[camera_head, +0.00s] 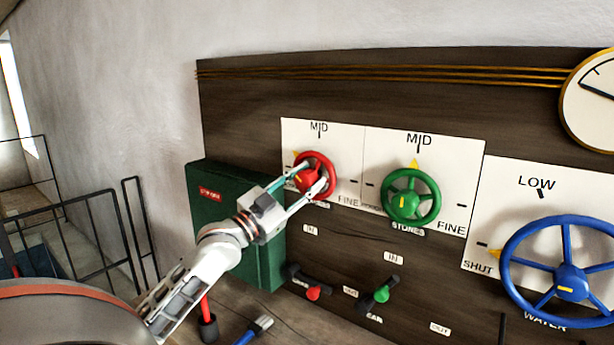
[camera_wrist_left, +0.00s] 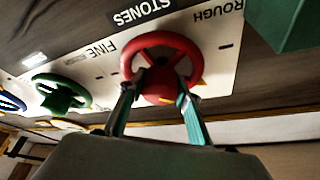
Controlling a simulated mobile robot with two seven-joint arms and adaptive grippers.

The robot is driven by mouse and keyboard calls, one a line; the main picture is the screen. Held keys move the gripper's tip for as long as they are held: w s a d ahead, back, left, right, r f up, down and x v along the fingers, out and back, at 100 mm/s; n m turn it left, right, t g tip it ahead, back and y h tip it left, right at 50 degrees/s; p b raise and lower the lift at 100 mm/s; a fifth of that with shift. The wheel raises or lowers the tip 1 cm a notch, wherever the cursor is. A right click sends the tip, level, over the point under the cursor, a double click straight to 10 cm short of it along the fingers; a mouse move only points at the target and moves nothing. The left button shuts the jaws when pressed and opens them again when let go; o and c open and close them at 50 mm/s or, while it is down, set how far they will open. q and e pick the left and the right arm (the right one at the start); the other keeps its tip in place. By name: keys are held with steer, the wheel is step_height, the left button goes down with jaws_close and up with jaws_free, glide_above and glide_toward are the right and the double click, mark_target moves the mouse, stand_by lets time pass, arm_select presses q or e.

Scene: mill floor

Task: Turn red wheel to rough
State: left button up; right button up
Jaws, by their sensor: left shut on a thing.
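The red wheel (camera_head: 329,163) is on a white plate at the left of the dark panel, with MID above it and FINE at its lower right. Its yellow pointer shows at the upper left, left of the MID mark. My left gripper (camera_head: 308,182) is shut on the red wheel, with one finger on each side of its hub. In the left wrist view, upside down, the fingers (camera_wrist_left: 160,85) reach into the red wheel (camera_wrist_left: 160,39), and the ROUGH label (camera_wrist_left: 217,12) is readable. In the head view my arm and fingers hide the plate's lower left. My right gripper is not in view.
The green wheel (camera_head: 433,187) stands close at the right, its pointer up at MID. The blue wheel (camera_head: 567,275) is farther right, pointer towards SHUT. A green box (camera_head: 263,255) sits behind my left arm. Red (camera_head: 313,292) and green (camera_head: 381,295) levers are below.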

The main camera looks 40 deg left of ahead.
arm_select(q)
steer(key=n+y, duration=0.2)
steer(key=n, duration=0.2)
steer(key=n+y, duration=0.3)
steer(key=n, duration=0.2)
steer(key=shift+n, duration=0.3)
steer(key=shift+n+y, duration=0.4)
steer(key=shift+n, duration=0.5)
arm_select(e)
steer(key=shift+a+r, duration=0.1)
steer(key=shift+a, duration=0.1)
arm_select(q)
steer(key=shift+f+n, duration=0.1)
steer(key=shift+n, duration=0.2)
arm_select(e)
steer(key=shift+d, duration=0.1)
arm_select(q)
steer(key=o, duration=1.1)
steer(key=shift+s, duration=0.1)
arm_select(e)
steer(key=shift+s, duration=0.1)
arm_select(q)
steer(key=v, duration=1.2)
steer(key=shift+d, duration=0.1)
